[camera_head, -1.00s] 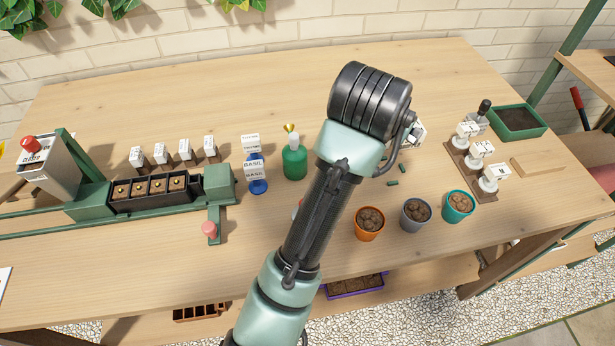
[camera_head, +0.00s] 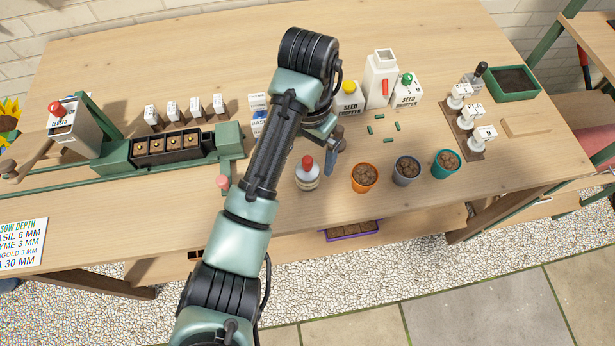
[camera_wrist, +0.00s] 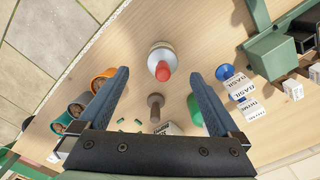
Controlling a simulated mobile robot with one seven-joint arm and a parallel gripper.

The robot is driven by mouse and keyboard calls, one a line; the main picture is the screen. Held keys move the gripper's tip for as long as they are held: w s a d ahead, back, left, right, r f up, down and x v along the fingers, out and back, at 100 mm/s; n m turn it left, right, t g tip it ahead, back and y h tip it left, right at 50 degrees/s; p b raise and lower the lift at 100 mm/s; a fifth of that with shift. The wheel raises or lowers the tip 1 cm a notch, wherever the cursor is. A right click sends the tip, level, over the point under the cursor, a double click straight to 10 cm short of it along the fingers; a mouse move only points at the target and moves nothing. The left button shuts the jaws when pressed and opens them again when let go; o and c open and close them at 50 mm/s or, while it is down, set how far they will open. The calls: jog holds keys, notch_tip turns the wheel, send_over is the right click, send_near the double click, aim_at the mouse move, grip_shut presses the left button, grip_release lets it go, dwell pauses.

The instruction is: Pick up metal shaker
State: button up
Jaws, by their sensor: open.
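The metal shaker, a short silvery bottle with a pale label and a red cap (camera_head: 307,174), stands upright on the table in front of my arm in the head view. In the wrist view the shaker (camera_wrist: 161,56) shows from above, beyond and between my fingertips. My gripper (camera_wrist: 158,76) is open and empty, with its two blue-grey fingers spread wide. In the head view one blue finger (camera_head: 329,163) shows just right of the shaker, apart from it. The other finger is mostly hidden by my arm.
Orange (camera_head: 364,178), grey (camera_head: 406,171) and teal (camera_head: 446,164) pots stand to the right. White seed droppers (camera_head: 381,77) stand behind. A brown-topped tool (camera_wrist: 155,106) stands near my gripper. A green seeding rig (camera_head: 115,157) lies left. Table front is clear.

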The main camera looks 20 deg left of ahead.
aim_at(307, 169)
jog(key=shift+f+b, duration=0.7)
jog(key=shift+f, duration=0.6)
jog(key=f, duration=0.4)
jog(key=shift+w+a+f, duration=0.2)
jog(key=shift+f, duration=0.2)
jog(key=c, duration=1.6)
jog(key=shift+o, duration=0.2)
jog(key=shift+r, duration=0.1)
notch_tip(307, 169, up, 10)
jog(key=p, duration=0.4)
